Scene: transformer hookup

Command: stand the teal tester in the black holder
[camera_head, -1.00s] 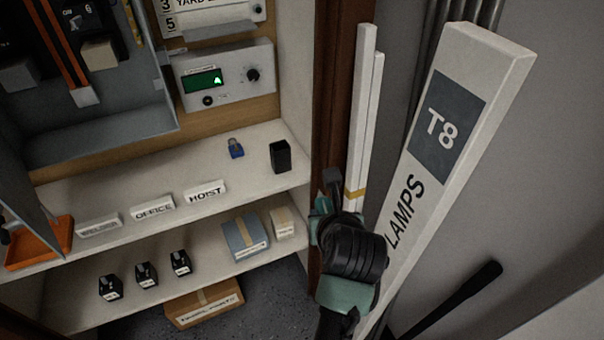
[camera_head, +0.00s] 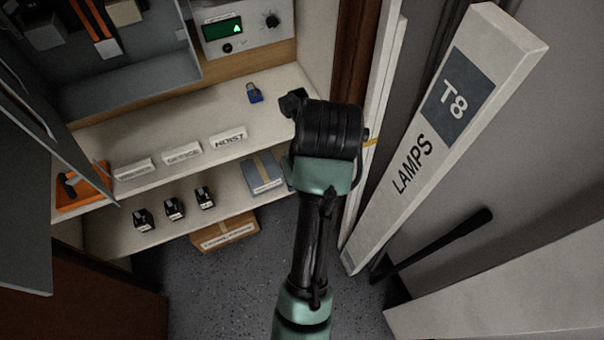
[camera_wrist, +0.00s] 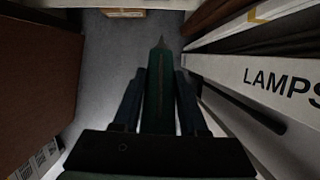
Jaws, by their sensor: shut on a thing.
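The teal tester (camera_wrist: 156,95) shows in the wrist view, lengthwise between the dark fingers of my gripper (camera_wrist: 159,95). My gripper is shut on it, and its narrow dark tip points away from the camera. Below the tip I see grey floor. In the head view my arm's black wrist covers the right end of the upper shelf, and the fingers and tester are hidden. The black holder stood on that shelf end in the earlier frame. Now I cannot tell it apart from the black wrist parts there. It is not visible in the wrist view.
A blue padlock (camera_head: 254,93) and name plates (camera_head: 182,153) sit on the upper shelf (camera_head: 190,115). Black blocks (camera_head: 174,208) and a blue-grey box (camera_head: 264,172) are below. A tall LAMPS carton (camera_head: 440,130) leans at right. An open cabinet door (camera_head: 28,190) stands at left.

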